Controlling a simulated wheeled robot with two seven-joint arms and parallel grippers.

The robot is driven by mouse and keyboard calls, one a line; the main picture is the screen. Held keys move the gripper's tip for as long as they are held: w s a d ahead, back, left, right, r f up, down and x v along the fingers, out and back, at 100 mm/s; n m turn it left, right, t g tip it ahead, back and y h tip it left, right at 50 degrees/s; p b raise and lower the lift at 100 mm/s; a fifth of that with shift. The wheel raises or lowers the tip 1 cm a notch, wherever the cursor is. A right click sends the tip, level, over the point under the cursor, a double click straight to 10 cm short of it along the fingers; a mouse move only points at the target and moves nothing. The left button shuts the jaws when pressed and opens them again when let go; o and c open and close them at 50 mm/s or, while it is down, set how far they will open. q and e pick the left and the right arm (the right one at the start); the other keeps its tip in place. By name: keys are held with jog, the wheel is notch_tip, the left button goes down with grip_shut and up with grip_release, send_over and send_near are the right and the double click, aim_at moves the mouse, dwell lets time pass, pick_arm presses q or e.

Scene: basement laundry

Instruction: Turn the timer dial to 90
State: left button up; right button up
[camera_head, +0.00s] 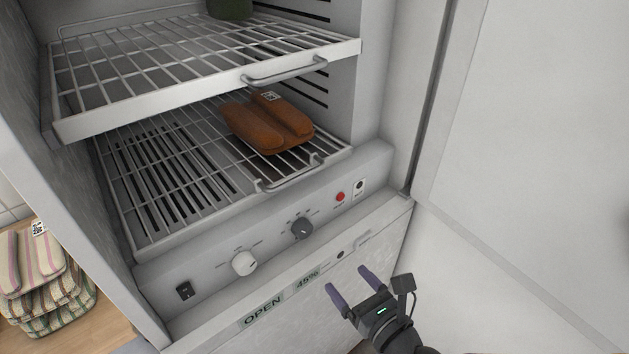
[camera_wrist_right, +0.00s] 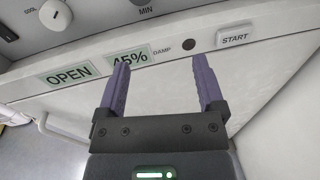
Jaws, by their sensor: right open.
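The timer dial (camera_head: 302,228) is a dark grey knob on the sloped control panel, ringed by small marks too fine to read. In the right wrist view only its lower edge (camera_wrist_right: 140,3) shows at the top, above the word MIN. A white knob (camera_head: 244,263) sits to its left; it also shows in the wrist view (camera_wrist_right: 55,14). My right gripper (camera_head: 350,280) is open and empty, its purple fingers apart in front of the lower front panel, below and right of the dial, not touching it. My left gripper is not in view.
A red button (camera_head: 340,197) and a black one (camera_head: 360,185) sit right of the dial, a rocker switch (camera_head: 185,290) far left. A START button (camera_wrist_right: 234,36) is on the lower strip. Wire racks (camera_head: 170,200) hold brown slippers (camera_head: 262,130). The open door (camera_head: 550,120) stands right.

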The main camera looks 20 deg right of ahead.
aim_at(307, 232)
jog(key=shift+n+y, duration=0.7)
jog(key=shift+n, duration=0.2)
jog(key=w+a+r, duration=0.1)
jog(key=w, duration=0.2)
jog(key=w+a+r+b, duration=0.1)
jog(key=w, duration=0.2)
jog(key=w+a+r, duration=0.1)
jog(key=w+a, duration=0.1)
jog(key=w, duration=0.1)
jog(key=shift+w+b, duration=0.1)
jog(key=shift+b, duration=0.25)
jog(key=shift+w, duration=0.25)
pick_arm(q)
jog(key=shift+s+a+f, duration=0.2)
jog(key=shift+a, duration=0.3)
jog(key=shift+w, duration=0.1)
pick_arm(e)
jog(key=c, duration=0.5)
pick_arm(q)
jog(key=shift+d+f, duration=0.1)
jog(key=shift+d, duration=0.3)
pick_arm(e)
grip_shut()
